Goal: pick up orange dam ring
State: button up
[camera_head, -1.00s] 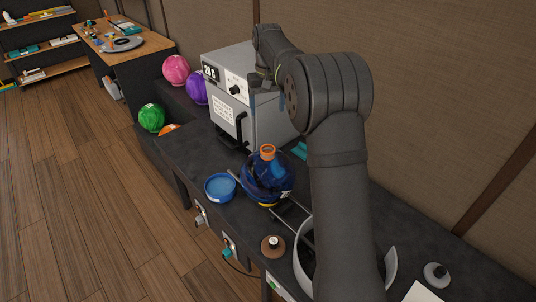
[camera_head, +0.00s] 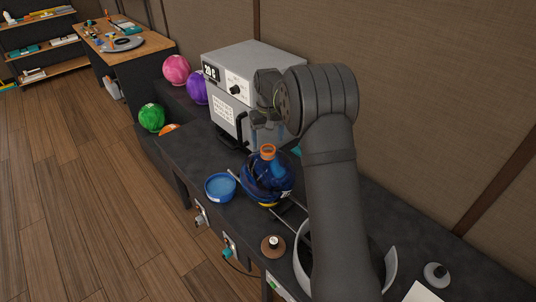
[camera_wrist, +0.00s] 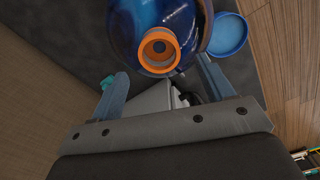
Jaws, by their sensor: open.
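The orange dam ring (camera_head: 267,149) sits upright on top of a dark blue ball (camera_head: 268,180) on the bench. In the wrist view the ring (camera_wrist: 146,60) is a thick orange band around a dark hole, on the blue ball (camera_wrist: 124,22). My gripper (camera_head: 266,128) is just above and behind the ring in the head view. In the wrist view my gripper (camera_wrist: 162,70) is open, with one grey-blue finger on each side below the ring. Nothing is between the fingers, and no contact with the ring is visible.
A grey oven-like box (camera_head: 255,62) with a black handle stands behind the ring. A blue bowl (camera_head: 220,187) is left of the ball. A brown knob-topped disc (camera_head: 273,246) lies nearer. Pink, purple and green balls are at the left. The bench front edge is close to the bowl.

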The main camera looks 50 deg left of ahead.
aim_at(268, 147)
notch_tip(268, 147, down, 5)
jog(key=shift+d, duration=0.1)
jog(key=c, duration=1)
jog(key=shift+c, duration=0.2)
jog(key=shift+r, duration=0.15)
